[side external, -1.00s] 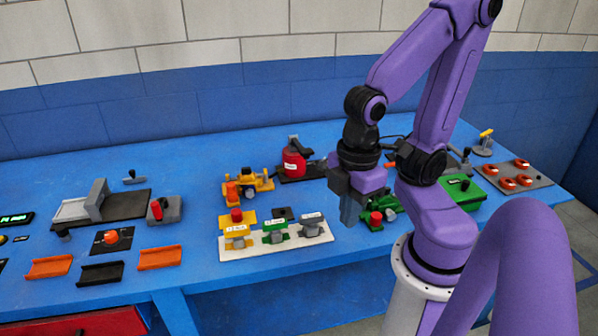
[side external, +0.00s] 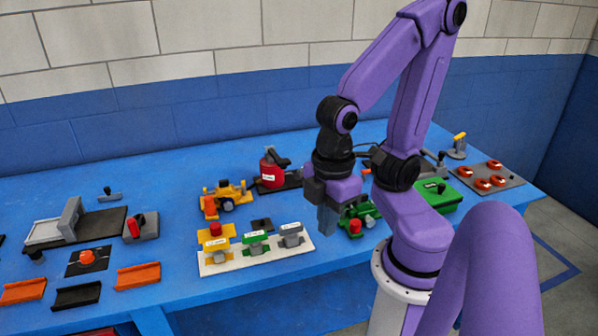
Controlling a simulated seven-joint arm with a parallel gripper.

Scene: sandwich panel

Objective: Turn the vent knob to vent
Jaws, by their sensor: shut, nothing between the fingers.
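A white panel (side external: 222,268) near the front edge of the table carries a yellow, a green and a grey labelled unit (side external: 291,240), each with a grey knob-like part. A red-orange knob (side external: 88,257) sits on a black plate at the left. The labels are too small to read, so I cannot tell which part is the vent knob. My gripper (side external: 326,230) is shut and empty, pointing down just right of the white panel's right end. It appears apart from the panel and partly covers the green device (side external: 366,211) behind it.
A red canister (side external: 270,172) and a yellow device (side external: 226,196) stand behind the panel. Orange and black trays (side external: 77,296) lie at the front left. A green box (side external: 436,194) and a grey plate with red rings (side external: 478,190) are at the right.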

